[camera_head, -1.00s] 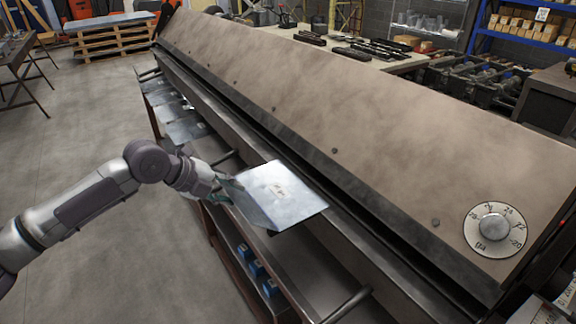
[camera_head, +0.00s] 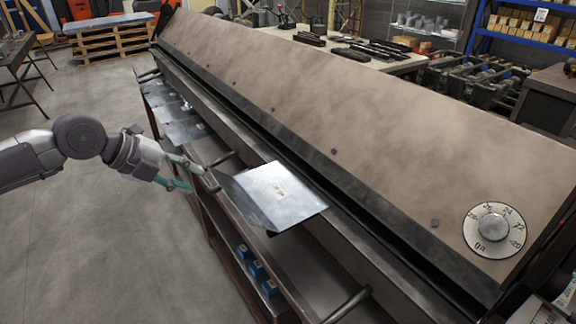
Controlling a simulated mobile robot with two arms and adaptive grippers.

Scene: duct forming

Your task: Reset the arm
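My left arm comes in from the left edge. Its gripper (camera_head: 184,174) is open and empty, with its fingers apart, a little to the left of a bent metal sheet. The bent sheet (camera_head: 282,194) rests at the front edge of the large brown bending machine (camera_head: 330,110); one part lies flat and the left part slopes down. A gap of floor and machine edge shows between the fingers and the sheet. My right gripper is not in view.
A round numbered dial (camera_head: 493,229) sits at the machine's right end. More metal sheets (camera_head: 185,130) lie along its far front side. Handle bars (camera_head: 350,303) stick out in front. Grey floor (camera_head: 100,240) at the left is clear.

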